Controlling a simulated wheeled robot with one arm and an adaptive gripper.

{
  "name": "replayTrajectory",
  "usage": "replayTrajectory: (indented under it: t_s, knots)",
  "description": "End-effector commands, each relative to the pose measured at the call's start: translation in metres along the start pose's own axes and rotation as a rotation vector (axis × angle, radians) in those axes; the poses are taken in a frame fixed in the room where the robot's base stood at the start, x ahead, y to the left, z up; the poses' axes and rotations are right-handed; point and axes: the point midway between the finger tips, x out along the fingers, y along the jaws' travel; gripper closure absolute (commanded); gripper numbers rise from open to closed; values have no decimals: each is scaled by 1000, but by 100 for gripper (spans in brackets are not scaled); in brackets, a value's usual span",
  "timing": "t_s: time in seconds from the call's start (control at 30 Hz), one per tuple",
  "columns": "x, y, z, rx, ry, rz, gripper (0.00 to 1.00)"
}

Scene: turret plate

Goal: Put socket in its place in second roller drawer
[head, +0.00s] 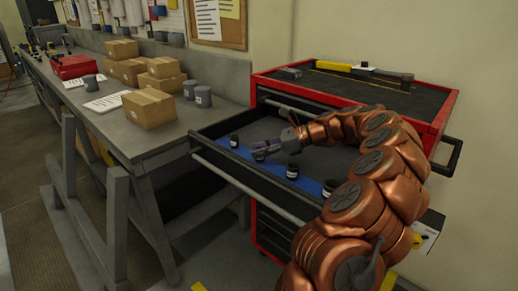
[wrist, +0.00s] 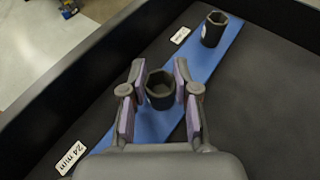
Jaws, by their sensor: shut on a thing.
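The open roller drawer (head: 215,152) sticks out from the red cabinet, below a closed drawer. A blue strip (head: 309,186) runs along its dark floor. My gripper (head: 262,152) is inside the drawer, over the strip. In the wrist view my gripper (wrist: 161,92) is shut on a dark hexagonal socket (wrist: 160,96), upright between its fingers. I cannot tell whether this socket touches the strip. Another dark socket (wrist: 214,29) stands on the strip beyond it. White labels lie by the strip: one reads 24 mm (wrist: 72,158), the other (wrist: 180,35) is unreadable.
In the head view, dark sockets stand along the strip, one left of my gripper (head: 235,142) and others to its right (head: 293,171). The drawer walls rise around them. A workbench (head: 155,133) with cardboard boxes (head: 150,108) and grey cups stands left. Tools lie on the cabinet top.

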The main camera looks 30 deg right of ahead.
Motion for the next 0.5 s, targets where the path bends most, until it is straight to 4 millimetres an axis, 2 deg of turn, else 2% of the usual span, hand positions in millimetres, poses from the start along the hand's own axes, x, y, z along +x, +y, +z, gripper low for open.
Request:
replayTrajectory:
  t_s: [0.07,0.1,0.3,0.5]
  knots:
    - [1,-1,-2,1,0,0,100]
    - [1,-1,-2,1,0,0,66]
    - [0,-1,-2,1,1,0,46]
    - [0,0,-1,-1,1,-2,45]
